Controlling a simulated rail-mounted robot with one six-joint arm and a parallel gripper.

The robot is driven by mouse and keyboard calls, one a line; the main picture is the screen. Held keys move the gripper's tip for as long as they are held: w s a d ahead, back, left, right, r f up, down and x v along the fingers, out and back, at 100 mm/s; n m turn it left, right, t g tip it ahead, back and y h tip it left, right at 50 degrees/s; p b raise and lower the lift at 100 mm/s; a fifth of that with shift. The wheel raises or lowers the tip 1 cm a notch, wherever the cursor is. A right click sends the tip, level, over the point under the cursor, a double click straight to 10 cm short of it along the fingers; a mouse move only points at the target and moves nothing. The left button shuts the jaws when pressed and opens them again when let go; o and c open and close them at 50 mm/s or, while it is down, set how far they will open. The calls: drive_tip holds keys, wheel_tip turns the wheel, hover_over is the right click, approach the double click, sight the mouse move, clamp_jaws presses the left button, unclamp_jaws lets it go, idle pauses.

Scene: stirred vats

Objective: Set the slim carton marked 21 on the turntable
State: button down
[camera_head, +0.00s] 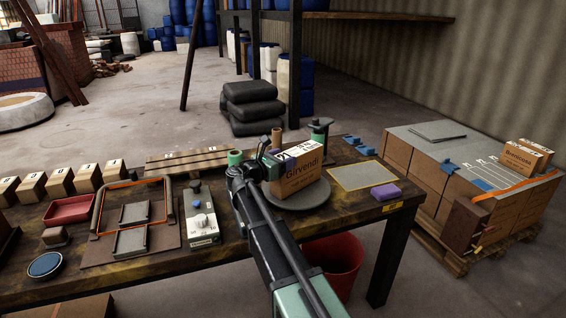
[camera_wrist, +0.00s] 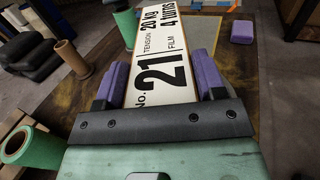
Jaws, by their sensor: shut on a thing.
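The slim carton marked 21 (camera_head: 303,174) is a brown box with a "Girvendi" side and a white label on top. In the wrist view, the carton's label (camera_wrist: 163,62) reads No. 21. My gripper (camera_wrist: 161,82) is shut on it, with a purple finger against each side. The grey round turntable (camera_head: 292,204) is directly under the carton, near the right part of the bench. The carton stands upright over the disc; I cannot tell whether its base touches it. The far side of the disc is hidden by the carton.
Green rolls (camera_head: 235,157) and brown tubes stand behind my gripper. A control box (camera_head: 200,222) is left of my arm. A yellow-edged pad (camera_head: 362,176) and a purple block (camera_head: 386,191) lie to the right. A red bin (camera_head: 335,262) stands below the bench edge.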

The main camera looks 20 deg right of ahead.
drive_tip(key=c, duration=0.6)
unclamp_jaws()
drive_tip(key=shift+f, duration=0.15)
drive_tip(key=o, duration=0.4)
drive_tip(key=v, duration=1.2)
